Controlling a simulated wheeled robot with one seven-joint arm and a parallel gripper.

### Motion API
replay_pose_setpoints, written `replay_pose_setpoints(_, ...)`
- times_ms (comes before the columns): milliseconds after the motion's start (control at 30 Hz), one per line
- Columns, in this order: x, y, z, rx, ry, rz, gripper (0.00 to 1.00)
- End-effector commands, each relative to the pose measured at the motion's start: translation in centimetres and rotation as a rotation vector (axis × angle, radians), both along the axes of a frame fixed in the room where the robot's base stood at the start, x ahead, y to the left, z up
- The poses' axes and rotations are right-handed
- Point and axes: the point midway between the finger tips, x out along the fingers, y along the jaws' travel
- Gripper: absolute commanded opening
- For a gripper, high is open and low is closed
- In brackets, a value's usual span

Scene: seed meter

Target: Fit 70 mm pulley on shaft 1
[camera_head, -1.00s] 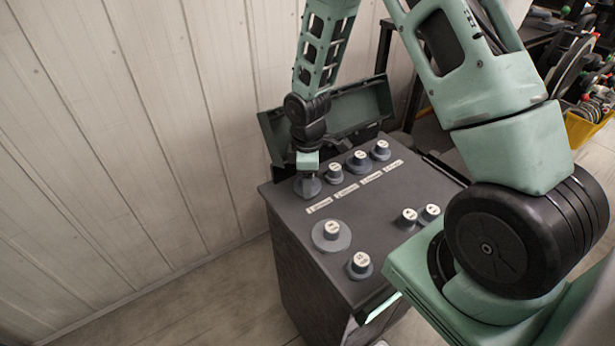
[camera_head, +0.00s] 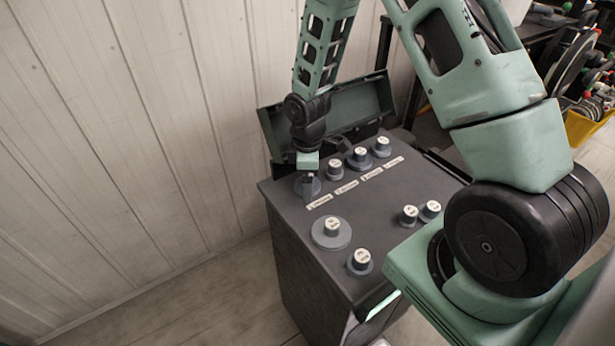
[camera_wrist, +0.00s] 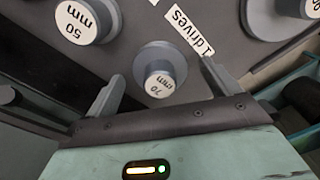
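The pulley marked 70 mm (camera_wrist: 160,84) is a grey disc with a hub and a white top. In the wrist view it lies between the two fingers of my gripper (camera_wrist: 158,88), with a gap on both sides. A label ending in "1 drives" (camera_wrist: 176,34) is close by. In the head view my gripper (camera_head: 308,178) is over the pulley (camera_head: 314,189), at the far left corner of the dark machine top (camera_head: 385,205). The pulley appears to rest on the top. Shaft 1 itself is hidden, so I cannot see how the pulley sits on it.
Several pulleys stand in a back row, including one beside mine (camera_head: 335,171). A 50 mm pulley (camera_wrist: 80,22) is near in the wrist view. A large pulley (camera_head: 332,236) and others stand toward the front. An open lid (camera_head: 345,115) rises behind my gripper.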

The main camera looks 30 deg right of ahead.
Motion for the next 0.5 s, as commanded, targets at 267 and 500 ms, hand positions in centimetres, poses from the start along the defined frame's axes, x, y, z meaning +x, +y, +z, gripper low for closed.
replay_pose_setpoints(267, 0.0, 0.0, 0.3, -0.001, -0.001, 0.000, 0.88)
replay_pose_setpoints(500, 0.1, -0.1, 3.5, 0.000, -0.006, -0.001, 0.88)
